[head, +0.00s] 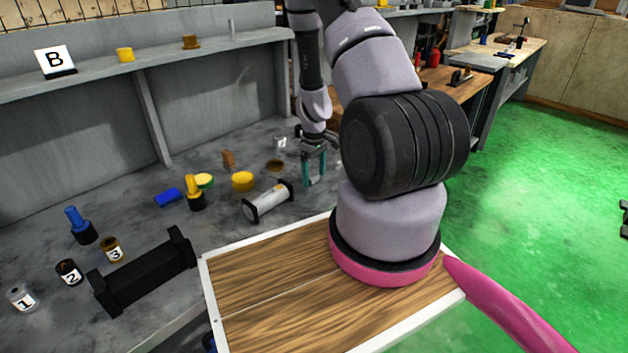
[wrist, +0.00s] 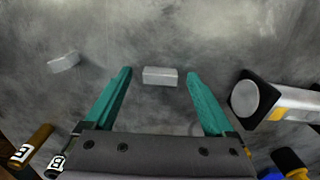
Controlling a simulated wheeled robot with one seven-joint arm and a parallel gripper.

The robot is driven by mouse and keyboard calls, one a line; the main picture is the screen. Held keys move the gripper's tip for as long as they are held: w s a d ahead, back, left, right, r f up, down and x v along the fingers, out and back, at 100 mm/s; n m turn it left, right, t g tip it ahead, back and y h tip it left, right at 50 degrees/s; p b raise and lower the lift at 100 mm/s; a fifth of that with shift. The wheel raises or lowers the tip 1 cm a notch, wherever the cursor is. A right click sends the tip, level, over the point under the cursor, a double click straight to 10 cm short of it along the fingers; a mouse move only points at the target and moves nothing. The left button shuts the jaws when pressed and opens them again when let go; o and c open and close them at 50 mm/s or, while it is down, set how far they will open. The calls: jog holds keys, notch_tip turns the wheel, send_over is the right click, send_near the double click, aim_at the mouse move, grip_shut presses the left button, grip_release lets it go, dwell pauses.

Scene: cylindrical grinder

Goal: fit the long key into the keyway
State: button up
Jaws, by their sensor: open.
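My gripper (head: 314,180) is open and points down over the grey bench. In the wrist view its teal fingers (wrist: 159,73) stand apart, with a short silver block (wrist: 160,76) lying between and just beyond their tips. The block looks untouched. A second silver piece (wrist: 63,62) lies tilted to the left of the fingers. I cannot tell which of the two is the long key. A silver cylinder with black square ends (head: 268,201) lies on the bench beside my gripper. It also shows at the right in the wrist view (wrist: 290,103). I cannot make out a keyway clearly.
Yellow cups, a blue cylinder (head: 167,197) and a yellow-and-black bottle (head: 194,193) stand left of the silver cylinder. A black cradle (head: 145,271) and numbered jars stand nearer. Small labelled cylinders show lower left in the wrist view.

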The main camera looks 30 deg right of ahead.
jog(key=shift+f, duration=0.1)
grip_shut()
